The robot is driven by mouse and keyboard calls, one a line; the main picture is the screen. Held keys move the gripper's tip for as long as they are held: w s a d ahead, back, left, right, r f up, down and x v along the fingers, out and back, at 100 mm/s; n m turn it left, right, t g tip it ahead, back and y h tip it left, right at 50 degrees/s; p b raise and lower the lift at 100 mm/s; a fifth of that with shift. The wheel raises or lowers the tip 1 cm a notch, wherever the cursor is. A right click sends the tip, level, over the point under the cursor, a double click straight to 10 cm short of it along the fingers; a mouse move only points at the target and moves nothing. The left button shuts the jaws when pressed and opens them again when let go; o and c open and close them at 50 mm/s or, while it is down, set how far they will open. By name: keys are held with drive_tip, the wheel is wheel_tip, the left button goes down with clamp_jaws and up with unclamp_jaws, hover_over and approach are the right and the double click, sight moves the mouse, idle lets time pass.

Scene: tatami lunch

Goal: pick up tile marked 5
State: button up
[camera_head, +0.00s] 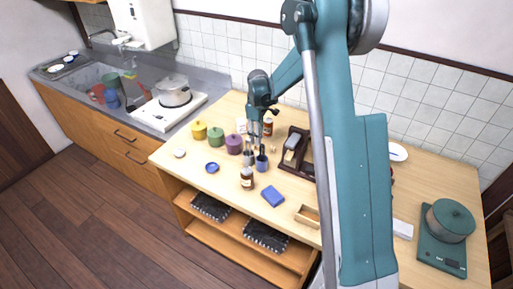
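My gripper (255,147) points down over the wooden counter (221,174), above a blue cup (262,163) and a small grey container (249,158). Its fingers are small and overlap these things, so I cannot tell whether they are open or shut. No tile with a readable 5 shows. A small white upright piece (241,125) stands behind the gripper, but any mark on it is too small to read. My arm hides part of the counter on the right.
Yellow (199,130), green (216,136) and purple (234,144) canisters stand left of the gripper. A brown jar (247,179) and blue block (273,196) are in front. A dark tray (305,160) lies right. A pot (449,220) sits on a scale (434,248) at far right.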

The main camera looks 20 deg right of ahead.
sight(256, 146)
idle(0.3)
drive_tip(key=shift+f, duration=2.6)
drive_tip(key=c, duration=0.7)
